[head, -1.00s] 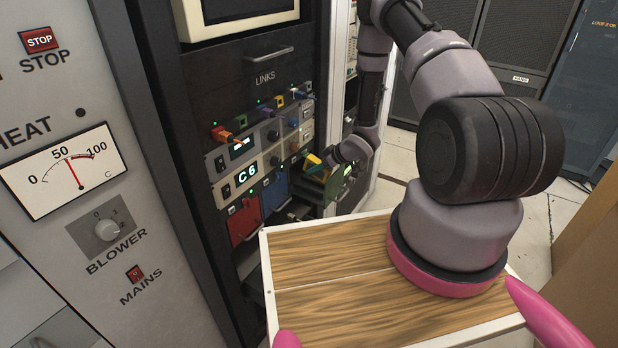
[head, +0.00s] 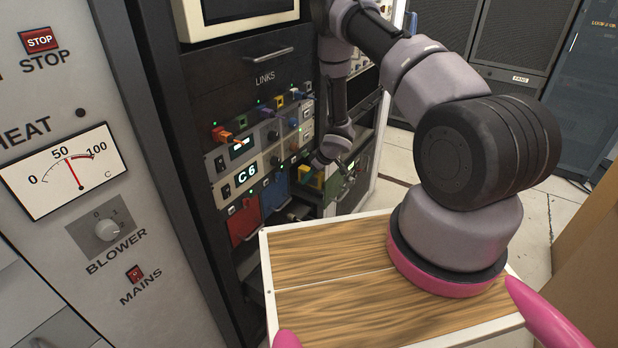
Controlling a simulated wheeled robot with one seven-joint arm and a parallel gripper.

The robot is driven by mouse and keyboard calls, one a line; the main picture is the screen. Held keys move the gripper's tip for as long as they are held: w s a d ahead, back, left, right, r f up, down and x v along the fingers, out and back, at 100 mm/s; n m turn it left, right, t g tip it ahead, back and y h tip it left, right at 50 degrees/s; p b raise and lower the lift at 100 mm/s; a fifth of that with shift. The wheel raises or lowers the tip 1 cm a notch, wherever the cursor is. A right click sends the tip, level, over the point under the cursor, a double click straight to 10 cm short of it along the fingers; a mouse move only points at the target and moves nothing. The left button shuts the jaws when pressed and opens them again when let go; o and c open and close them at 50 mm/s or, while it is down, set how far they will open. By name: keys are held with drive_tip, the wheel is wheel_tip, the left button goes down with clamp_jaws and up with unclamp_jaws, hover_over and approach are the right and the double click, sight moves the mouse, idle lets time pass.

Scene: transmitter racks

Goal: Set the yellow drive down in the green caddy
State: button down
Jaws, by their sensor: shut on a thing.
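The yellow drive (head: 316,181) shows as a small patch in the head view, low in the rack just under my gripper (head: 322,165). My gripper is small here and partly hidden by my own wrist, but it is shut on the yellow drive. Green surfaces of the green caddy (head: 331,190) show directly beside and below the drive, right of the blue unit. My wrist hides part of the caddy. I cannot tell whether the drive touches the caddy.
A red drive unit (head: 243,221) and a blue drive unit (head: 274,195) stand left of the drive in the rack. Above them are a C6 display (head: 246,175) and several coloured plugs. A wood-topped surface (head: 330,290) fills the foreground under my arm.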

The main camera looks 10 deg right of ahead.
drive_tip(key=shift+f, duration=0.1)
drive_tip(key=shift+s+f, duration=0.2)
drive_tip(key=shift+f, duration=0.35)
drive_tip(key=c, duration=0.5)
unclamp_jaws()
drive_tip(key=shift+s+d, duration=0.1)
drive_tip(key=shift+d, duration=0.05)
drive_tip(key=shift+r, duration=0.25)
drive_tip(key=v, duration=1.2)
drive_tip(key=shift+w+r, duration=0.3)
drive_tip(key=shift+r, duration=0.15)
